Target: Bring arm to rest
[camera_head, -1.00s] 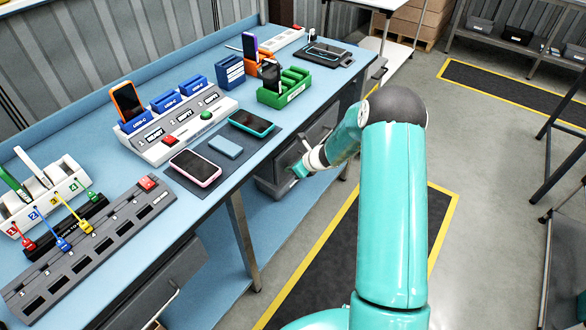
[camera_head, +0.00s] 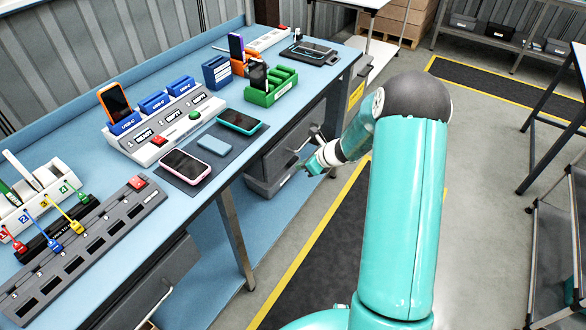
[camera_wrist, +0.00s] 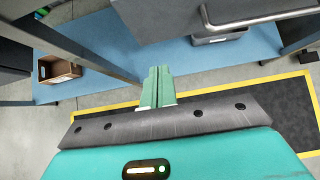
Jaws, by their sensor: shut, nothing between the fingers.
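My arm, teal with a dark elbow joint, reaches up from the bottom of the head view and bends down to the left. My gripper (camera_head: 309,168) hangs below table height, in front of the drawer unit (camera_head: 285,150) under the blue workbench (camera_head: 222,187). In the wrist view its two green fingers (camera_wrist: 157,88) lie together, shut and empty. They point toward the bench's lower shelf (camera_wrist: 185,60), and nothing visible touches them.
Phones, a charging station (camera_head: 165,130), a green rack (camera_head: 272,90) and a grey slotted strip (camera_head: 75,255) stand on the bench. The wrist view shows a drawer handle (camera_wrist: 260,18) and a brown box (camera_wrist: 58,70). Floor right of the bench is clear, with a metal-framed table (camera_head: 555,130) beyond.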

